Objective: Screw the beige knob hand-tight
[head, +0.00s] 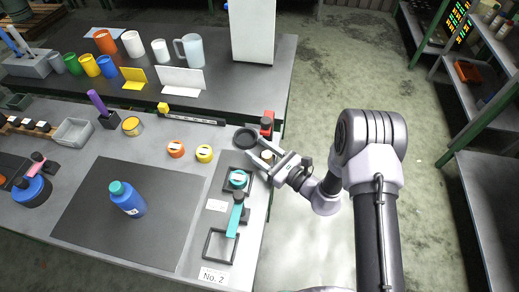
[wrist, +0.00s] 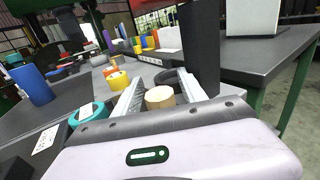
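The beige knob (wrist: 160,97) shows in the wrist view as a short light-brown cylinder between my two fingers. In the head view the knob (head: 267,154) is small and partly covered by my gripper (head: 259,150). My gripper is open, with one finger on each side of the knob. It also shows in the wrist view (wrist: 161,80), with narrow gaps between the knob and the fingers. A black ring (head: 246,138) lies just beyond my fingertips. What the knob sits on is hidden.
A teal-capped item (head: 238,179) in a square frame and a teal tool (head: 236,217) lie close to my gripper. A red-topped black device (head: 267,122) stands at the bench edge. Floor is clear to the right.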

